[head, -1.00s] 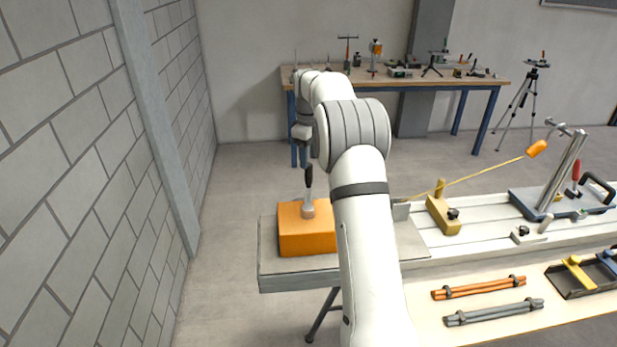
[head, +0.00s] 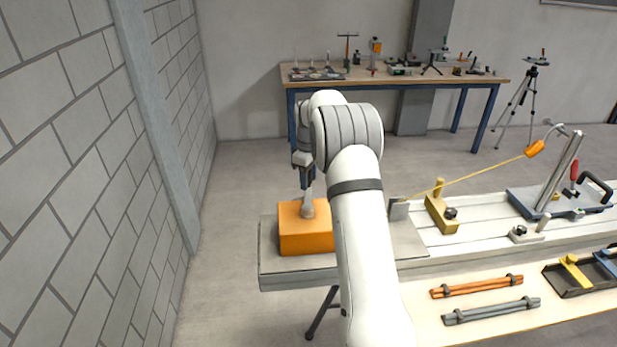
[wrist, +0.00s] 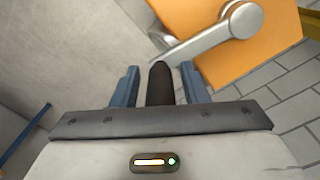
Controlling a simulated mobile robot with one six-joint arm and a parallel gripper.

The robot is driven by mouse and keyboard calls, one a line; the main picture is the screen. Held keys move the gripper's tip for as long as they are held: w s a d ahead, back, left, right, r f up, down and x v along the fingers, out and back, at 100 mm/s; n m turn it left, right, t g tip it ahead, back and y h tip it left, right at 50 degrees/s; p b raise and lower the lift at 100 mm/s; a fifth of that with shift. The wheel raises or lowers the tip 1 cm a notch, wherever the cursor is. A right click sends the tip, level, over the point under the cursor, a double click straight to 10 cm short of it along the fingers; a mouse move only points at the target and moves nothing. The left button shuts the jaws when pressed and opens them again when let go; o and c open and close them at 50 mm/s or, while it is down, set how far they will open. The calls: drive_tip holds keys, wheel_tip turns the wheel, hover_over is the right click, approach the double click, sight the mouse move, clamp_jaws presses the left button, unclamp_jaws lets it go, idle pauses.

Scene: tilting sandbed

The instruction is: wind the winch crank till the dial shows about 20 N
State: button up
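The orange winch box (head: 303,238) sits on the left end of the bench, its grey crank (head: 309,208) on the near top. In the wrist view the crank arm (wrist: 215,38) runs across the orange box, and its dark handle (wrist: 160,84) stands between my fingers. My gripper (wrist: 160,86) is open around the handle, with a narrow gap on each side. In the head view my gripper (head: 306,184) points down over the winch and hides the handle. A taut yellow cord (head: 475,173) runs to an orange piece (head: 535,148) at the right. I cannot make out a dial reading.
A yellow block (head: 441,212) and a clamp base (head: 560,200) stand along the bench to the right. Orange bars (head: 477,287), grey bars (head: 490,312) and a dark tray (head: 580,280) lie in front. A block wall (head: 90,170) rises at left.

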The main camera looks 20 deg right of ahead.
clamp_jaws()
idle(0.3)
drive_tip(key=d+m, duration=0.1)
drive_tip(key=s+d+m+b, duration=0.1)
drive_tip(key=m, duration=0.1)
drive_tip(key=shift+s+d, duration=0.15)
drive_tip(key=shift+d, duration=0.1)
drive_tip(key=shift+s+d+m+b, duration=0.4)
drive_tip(key=shift+s+d, duration=0.15)
drive_tip(key=shift+d, duration=0.1)
drive_tip(key=shift+o, duration=0.6)
unclamp_jaws()
drive_tip(key=shift+r, duration=0.1)
wheel_tip(320, 180, up, 8)
drive_tip(key=b, duration=0.1)
drive_tip(key=shift+f, duration=0.2)
